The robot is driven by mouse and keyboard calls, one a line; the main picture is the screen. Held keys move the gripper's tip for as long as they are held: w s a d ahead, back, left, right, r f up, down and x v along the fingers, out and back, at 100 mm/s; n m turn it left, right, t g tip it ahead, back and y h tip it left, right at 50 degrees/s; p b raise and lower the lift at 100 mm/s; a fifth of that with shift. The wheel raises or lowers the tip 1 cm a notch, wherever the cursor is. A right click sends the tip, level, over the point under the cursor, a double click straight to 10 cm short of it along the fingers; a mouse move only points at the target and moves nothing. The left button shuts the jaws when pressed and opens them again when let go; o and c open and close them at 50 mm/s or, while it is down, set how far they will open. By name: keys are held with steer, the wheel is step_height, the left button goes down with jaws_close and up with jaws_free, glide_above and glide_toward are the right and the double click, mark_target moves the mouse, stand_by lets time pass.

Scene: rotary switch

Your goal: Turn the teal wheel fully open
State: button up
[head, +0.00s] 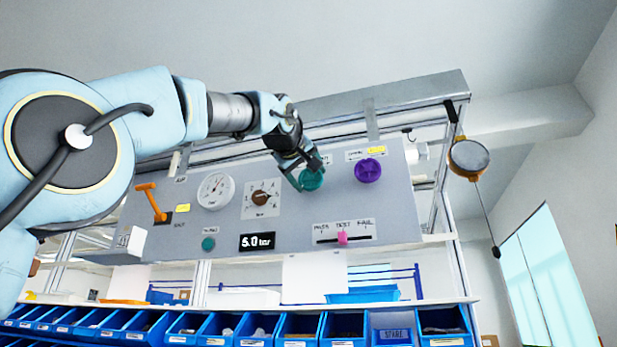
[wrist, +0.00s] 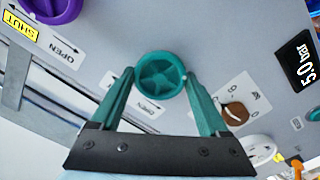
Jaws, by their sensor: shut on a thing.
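The teal wheel (head: 311,180) is mounted on the grey panel, right of the brown rotary knob. In the wrist view the teal wheel (wrist: 161,76) is round with spokes and sits between my fingertips. My gripper (head: 303,178) reaches the wheel from the upper left. In the wrist view my gripper (wrist: 158,78) has its teal fingers shut on the wheel's rim, one on each side. A label with "OPEN" and an arrow (wrist: 146,107) lies beside the wheel, partly hidden by a finger.
A purple wheel (head: 368,170) is close on the right. The brown rotary knob (head: 260,198), a gauge (head: 215,191), an orange lever (head: 152,203), a teal button (head: 208,244), a 5.0 bar display (head: 257,241) and a pink slider (head: 342,237) share the panel (head: 300,222). Blue bins (head: 297,327) stand below.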

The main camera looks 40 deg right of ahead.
steer(key=n, duration=0.4)
steer(key=shift+f+n, duration=0.15)
steer(key=shift+n, duration=0.15)
steer(key=shift+n+b, duration=0.4)
steer(key=shift+n, duration=1.5)
steer(key=o, duration=1.2)
steer(key=shift+o, duration=0.2)
steer(key=b+v, duration=0.4)
steer(key=v, duration=0.6)
steer(key=shift+s+a+b, duration=0.15)
steer(key=shift+a+b, duration=0.15)
steer(key=shift+a, duration=0.05)
